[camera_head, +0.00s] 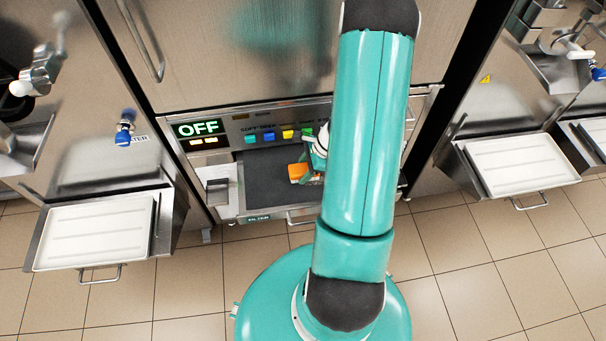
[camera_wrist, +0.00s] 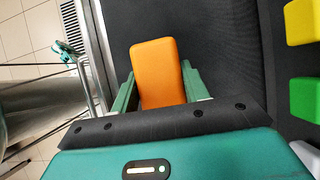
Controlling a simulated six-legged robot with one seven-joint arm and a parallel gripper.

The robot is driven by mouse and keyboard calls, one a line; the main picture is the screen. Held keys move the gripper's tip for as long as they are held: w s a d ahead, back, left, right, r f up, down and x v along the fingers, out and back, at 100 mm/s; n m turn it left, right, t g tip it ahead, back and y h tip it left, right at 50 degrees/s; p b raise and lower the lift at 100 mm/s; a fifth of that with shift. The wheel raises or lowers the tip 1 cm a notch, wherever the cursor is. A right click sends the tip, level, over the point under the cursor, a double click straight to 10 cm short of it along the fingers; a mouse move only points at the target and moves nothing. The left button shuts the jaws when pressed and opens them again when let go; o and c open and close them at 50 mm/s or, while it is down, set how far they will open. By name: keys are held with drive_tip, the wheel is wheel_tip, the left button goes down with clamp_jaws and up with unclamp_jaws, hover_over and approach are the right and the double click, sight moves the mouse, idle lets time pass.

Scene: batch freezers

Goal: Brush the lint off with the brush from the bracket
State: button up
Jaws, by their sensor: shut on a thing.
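An orange block, which looks like the brush's handle or back (camera_wrist: 155,70), sits between the two green fingers of my gripper (camera_wrist: 159,82) in the wrist view. My gripper is shut on it. The orange brush (camera_head: 297,172) also shows in the head view, partly hidden by my arm, over a dark flat panel (camera_head: 266,170) in the middle machine's front. Its bristles are hidden, so I cannot tell whether they touch the panel. A small metal holder, possibly the bracket (camera_head: 217,186), stands at the panel's left and looks empty. I cannot make out any lint.
The middle machine has a lit OFF display (camera_head: 198,128) and coloured buttons, including a yellow one (camera_head: 288,134) and a green one (camera_head: 307,132), just above the panel. White trays stand out at left (camera_head: 95,235) and right (camera_head: 520,163). Tiled floor is clear in front.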

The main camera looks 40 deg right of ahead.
sight(295, 169)
drive_tip(key=shift+w+r, duration=0.1)
drive_tip(key=shift+r, duration=2.7)
